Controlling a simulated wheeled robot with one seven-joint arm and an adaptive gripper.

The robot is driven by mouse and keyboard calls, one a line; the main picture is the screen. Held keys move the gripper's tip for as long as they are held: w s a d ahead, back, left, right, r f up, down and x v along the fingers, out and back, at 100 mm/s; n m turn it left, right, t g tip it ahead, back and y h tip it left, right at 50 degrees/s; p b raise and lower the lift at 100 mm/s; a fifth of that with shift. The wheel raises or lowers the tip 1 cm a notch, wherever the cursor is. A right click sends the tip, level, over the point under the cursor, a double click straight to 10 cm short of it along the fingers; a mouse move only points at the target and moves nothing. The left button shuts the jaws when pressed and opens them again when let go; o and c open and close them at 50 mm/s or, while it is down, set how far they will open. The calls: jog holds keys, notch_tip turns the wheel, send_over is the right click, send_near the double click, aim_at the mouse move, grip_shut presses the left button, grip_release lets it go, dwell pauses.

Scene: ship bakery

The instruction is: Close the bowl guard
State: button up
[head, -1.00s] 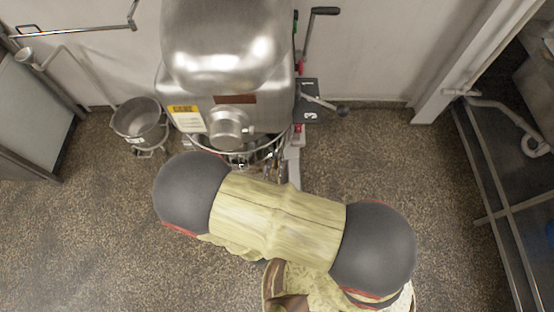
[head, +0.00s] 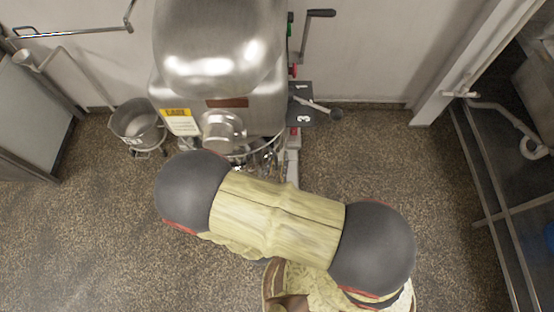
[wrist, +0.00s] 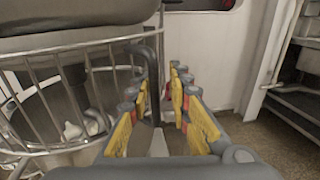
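The bowl guard is a curved wire cage below the steel mixer head (head: 215,50). Its bars (wrist: 88,80) fill the left of the wrist view, and a small part of its rim (head: 268,145) shows in the head view behind my arm. A dark bent bar (wrist: 155,85) stands upright beside the cage, between my gripper's fingers in the picture; I cannot tell if they touch it. My gripper (wrist: 162,88) has yellow-padded fingers spread apart, to the right of the cage. In the head view my arm hides the gripper and most of the guard and bowl.
A grey bucket-like bowl (head: 138,122) stands on the floor left of the mixer. A lever with a black knob (head: 335,114) and a crank handle (head: 321,13) stick out on the mixer's right. A metal rack (head: 500,215) is at far right. Floor between is clear.

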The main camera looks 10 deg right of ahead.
jog(key=shift+o, duration=0.3)
jog(key=shift+a, duration=0.2)
jog(key=shift+s+a, duration=0.25)
jog(key=shift+s, duration=0.35)
jog(key=v, duration=0.6)
jog(key=shift+d, duration=0.15)
